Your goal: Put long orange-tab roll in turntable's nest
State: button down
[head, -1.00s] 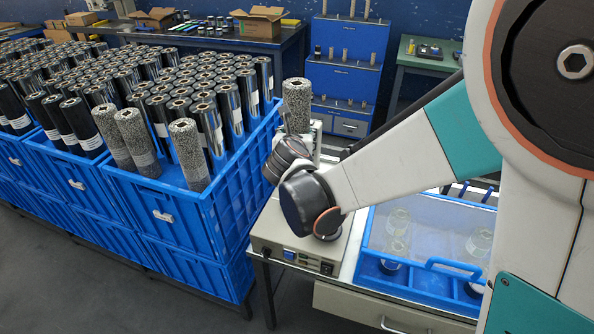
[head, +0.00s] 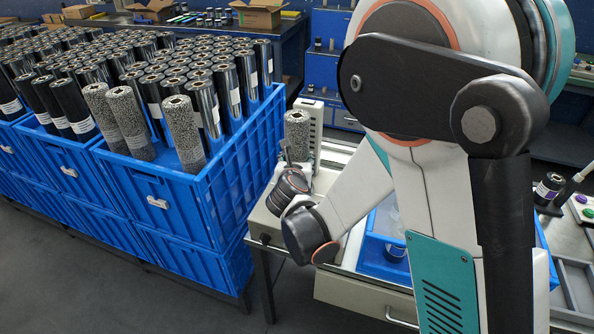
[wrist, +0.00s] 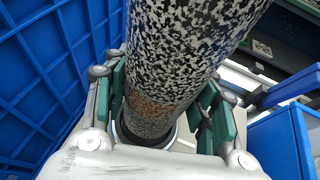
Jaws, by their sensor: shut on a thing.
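My gripper (head: 288,164) is shut on a tall black-and-white speckled roll (head: 297,130), held upright above the bench beside the blue crates. In the wrist view my gripper (wrist: 166,108) has green-padded fingers on both sides of the roll (wrist: 190,50). A brownish-orange patch shows low on the roll there. A pale ring (wrist: 172,132) shows around or under its lower end; I cannot tell whether the roll rests in it. In the head view my wrist hides the roll's lower end, and I cannot make out the turntable's nest.
A blue crate (head: 235,165) full of dark and speckled rolls stands close left of my gripper. A white upright unit (head: 309,122) stands just behind the held roll. A blue tray (head: 375,262) lies on the bench at right, partly behind my arm.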

notch_tip(320, 180, down, 3)
jog(key=shift+r+b, duration=0.15)
jog(key=shift+b, duration=0.25)
jog(key=c, duration=0.7)
grip_release()
jog(key=p+v, duration=0.3)
jog(key=v, duration=0.9)
